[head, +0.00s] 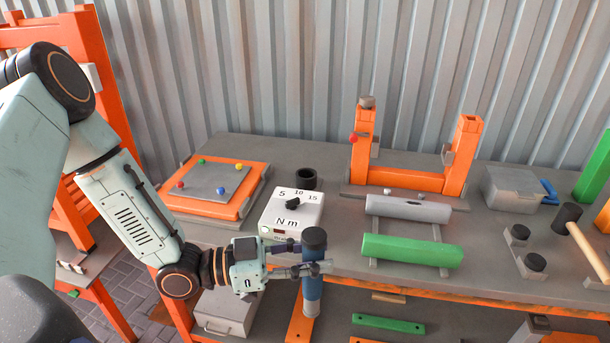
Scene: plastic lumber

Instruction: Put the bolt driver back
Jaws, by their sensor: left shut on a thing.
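The bolt driver (312,290) is an upright blue cylinder with a dark cap. My left gripper (316,268) is shut around its upper part and holds it at the bench's front edge. Its lower end shows in front of the bench. A white torque box (291,213) with a black knob, the marks 5, 10 and 15 and "N m" stands just behind and left of the driver. A black open-topped round holder (306,180) stands on the bench behind the box. My right gripper is not in view.
A grey bench (340,228) carries an orange plate with coloured pegs (210,189), an orange frame (411,178), a grey roll (408,208), a green roll (412,250), a grey box (512,190) and a mallet (583,245). A corrugated wall stands behind.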

